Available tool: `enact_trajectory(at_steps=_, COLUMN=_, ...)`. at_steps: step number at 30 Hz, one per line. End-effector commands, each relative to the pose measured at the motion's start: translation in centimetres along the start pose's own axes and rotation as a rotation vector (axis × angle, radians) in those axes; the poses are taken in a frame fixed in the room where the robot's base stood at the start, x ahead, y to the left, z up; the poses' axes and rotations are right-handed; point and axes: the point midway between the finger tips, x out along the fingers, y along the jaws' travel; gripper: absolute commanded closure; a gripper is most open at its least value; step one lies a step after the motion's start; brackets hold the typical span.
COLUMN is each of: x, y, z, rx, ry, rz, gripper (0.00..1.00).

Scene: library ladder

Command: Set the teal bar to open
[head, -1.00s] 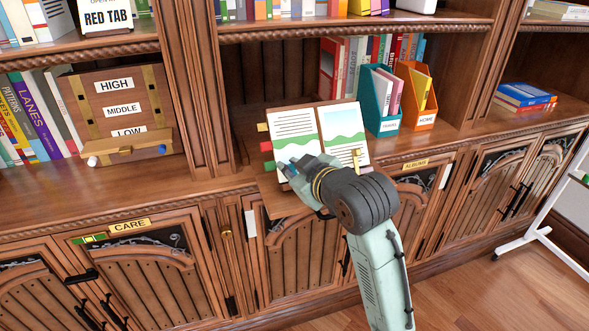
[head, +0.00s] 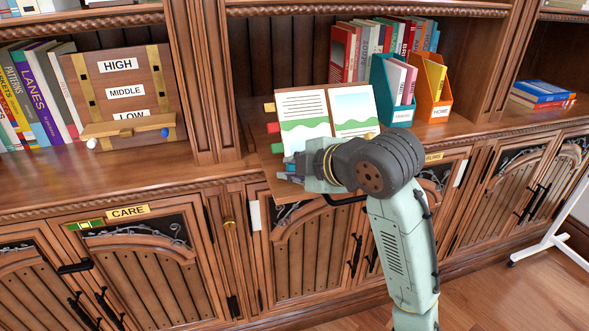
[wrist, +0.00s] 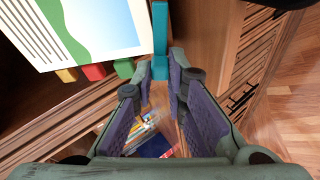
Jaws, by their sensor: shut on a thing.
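The teal bar (wrist: 160,35) shows in the wrist view as a narrow upright strip beside the open book's page. Its near end lies between the fingertips of my gripper (wrist: 160,72), which is shut on it. In the head view my gripper (head: 293,170) is at the lower left of the open book (head: 303,120), and a small teal patch shows at its tips. My gripper and wrist hide most of the bar there. Whether the bar is at an open setting cannot be read.
The book has yellow, red and green tabs (head: 272,127) at its left edge. Teal (head: 401,112) and orange (head: 433,110) file boxes stand to its right. A HIGH/MIDDLE/LOW panel (head: 125,75) stands left. Cabinet doors with a CARE label (head: 128,212) lie below.

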Motion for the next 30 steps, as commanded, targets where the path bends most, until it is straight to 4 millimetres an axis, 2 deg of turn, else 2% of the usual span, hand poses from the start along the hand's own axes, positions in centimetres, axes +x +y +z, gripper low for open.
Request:
enact_trajectory(at_steps=12, x=0.01, y=-0.83, z=0.09, rx=-0.172, ry=-0.001, rz=-0.046, gripper=1.0)
enact_trajectory(at_steps=28, x=-0.03, y=-0.89, z=0.1, rx=-0.192, ry=-0.001, rz=-0.052, gripper=1.0)
enact_trajectory(at_steps=29, x=-0.03, y=-0.9, z=0.1, rx=-0.192, ry=-0.001, rz=-0.052, gripper=0.86)
enact_trajectory(at_steps=30, x=-0.03, y=-0.9, z=0.1, rx=-0.192, ry=-0.001, rz=-0.052, gripper=0.83)
